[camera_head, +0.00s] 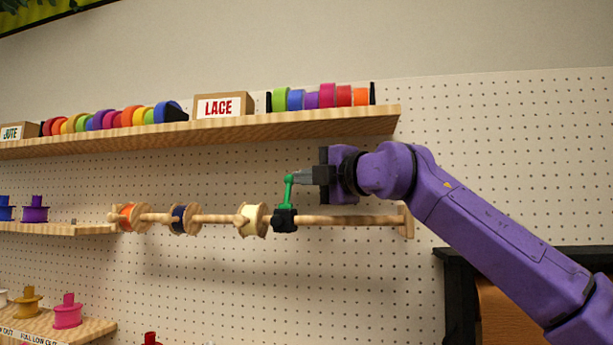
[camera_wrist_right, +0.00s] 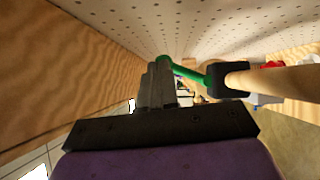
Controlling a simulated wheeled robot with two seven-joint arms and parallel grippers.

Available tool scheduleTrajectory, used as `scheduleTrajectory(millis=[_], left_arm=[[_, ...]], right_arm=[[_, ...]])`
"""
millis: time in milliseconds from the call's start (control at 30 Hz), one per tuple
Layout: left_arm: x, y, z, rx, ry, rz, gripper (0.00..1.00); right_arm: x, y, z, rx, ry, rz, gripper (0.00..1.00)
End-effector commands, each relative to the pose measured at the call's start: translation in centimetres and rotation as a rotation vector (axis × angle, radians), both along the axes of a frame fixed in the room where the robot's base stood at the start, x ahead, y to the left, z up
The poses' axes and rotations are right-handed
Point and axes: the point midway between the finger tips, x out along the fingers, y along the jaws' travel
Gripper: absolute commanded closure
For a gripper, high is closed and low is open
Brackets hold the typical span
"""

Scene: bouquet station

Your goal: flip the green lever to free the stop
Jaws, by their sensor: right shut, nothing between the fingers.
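The green lever (camera_head: 289,191) stands up from a black stop (camera_head: 285,220) on the wooden rod (camera_head: 345,220) in the head view. My right gripper (camera_head: 299,177) is shut and empty, with its fingertips at the lever's upper end, on its right side. I cannot tell whether they touch. In the right wrist view the green lever (camera_wrist_right: 186,70) runs from the black stop (camera_wrist_right: 229,79) to beside the fingertips (camera_wrist_right: 160,75). A cream spool (camera_head: 253,220) sits on the rod just left of the stop. My left gripper is not in view.
A dark blue spool (camera_head: 184,219) and an orange spool (camera_head: 132,217) hang farther left on the rod. A shelf (camera_head: 300,126) with ribbon rolls and a LACE box (camera_head: 223,106) runs above my right gripper. The pegboard wall (camera_head: 500,160) stands behind.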

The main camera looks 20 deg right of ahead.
Motion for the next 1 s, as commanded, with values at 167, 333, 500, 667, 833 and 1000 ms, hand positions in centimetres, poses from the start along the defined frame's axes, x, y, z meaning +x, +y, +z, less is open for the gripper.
scheduleTrajectory(millis=[167, 333, 500, 667, 833, 1000], left_arm=[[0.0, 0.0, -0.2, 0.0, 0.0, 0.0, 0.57], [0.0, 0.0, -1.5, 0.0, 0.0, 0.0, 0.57], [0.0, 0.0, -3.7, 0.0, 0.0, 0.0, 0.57], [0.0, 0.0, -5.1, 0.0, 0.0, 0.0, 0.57], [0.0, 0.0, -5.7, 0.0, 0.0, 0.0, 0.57], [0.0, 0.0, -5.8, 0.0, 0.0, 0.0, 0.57]], right_arm=[[-0.2, -0.2, -0.1, 0.0, -0.001, 0.0, 1.0], [-1.9, -1.3, -0.2, 0.003, -0.002, 0.001, 1.0], [-5.5, -3.1, -0.2, 0.003, -0.004, 0.002, 1.0], [-8.7, -4.7, 0.2, 0.003, -0.003, 0.001, 1.0], [-10.9, -5.7, 0.5, 0.002, -0.001, 0.002, 1.0], [-11.5, -6.0, 0.7, 0.001, 0.001, 0.003, 1.0]])
